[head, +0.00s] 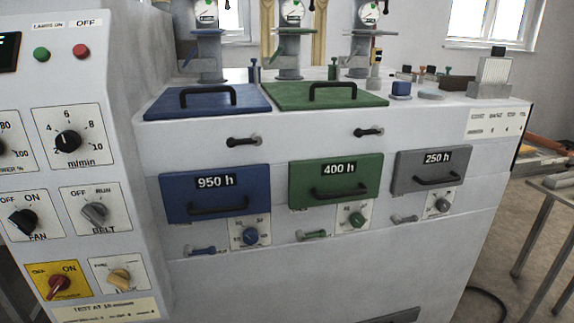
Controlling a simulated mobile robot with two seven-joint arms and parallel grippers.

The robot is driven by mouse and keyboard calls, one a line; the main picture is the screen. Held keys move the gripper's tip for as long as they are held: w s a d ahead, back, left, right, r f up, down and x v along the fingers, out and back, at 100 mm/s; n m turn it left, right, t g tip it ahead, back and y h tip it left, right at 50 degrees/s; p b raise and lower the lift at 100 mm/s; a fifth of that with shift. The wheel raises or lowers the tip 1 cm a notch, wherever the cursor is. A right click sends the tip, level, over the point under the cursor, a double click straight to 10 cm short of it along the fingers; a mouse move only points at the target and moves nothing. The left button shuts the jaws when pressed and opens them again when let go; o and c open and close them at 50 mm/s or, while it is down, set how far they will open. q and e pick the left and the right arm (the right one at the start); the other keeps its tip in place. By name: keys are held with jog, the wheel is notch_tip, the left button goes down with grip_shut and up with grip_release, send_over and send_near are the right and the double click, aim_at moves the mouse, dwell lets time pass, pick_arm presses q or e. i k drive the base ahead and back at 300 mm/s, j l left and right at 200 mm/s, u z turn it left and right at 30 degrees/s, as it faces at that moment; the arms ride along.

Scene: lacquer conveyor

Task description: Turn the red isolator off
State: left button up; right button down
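The red isolator knob (59,286) sits on a yellow plate (42,270) at the lower left of the control panel in the head view. The plate reads OFF at its upper left and ON at its upper right. The knob's grip looks slanted, with its upper end leaning right toward ON, but it is small and I cannot be certain of its setting. Nothing touches it. Neither of my grippers shows in this view.
Around it are a FAN knob (22,221), a BELT knob (95,212), a yellow-beige knob (120,279) and a speed dial (68,141). To the right stand blue (190,205), green (300,196) and grey (405,180) handled panels. The space before the panel looks clear.

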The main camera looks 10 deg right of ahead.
aim_at(57, 282)
jog(key=j+z, duration=0.4)
jog(key=u, duration=1.35)
jog(key=i+l+u, duration=0.35)
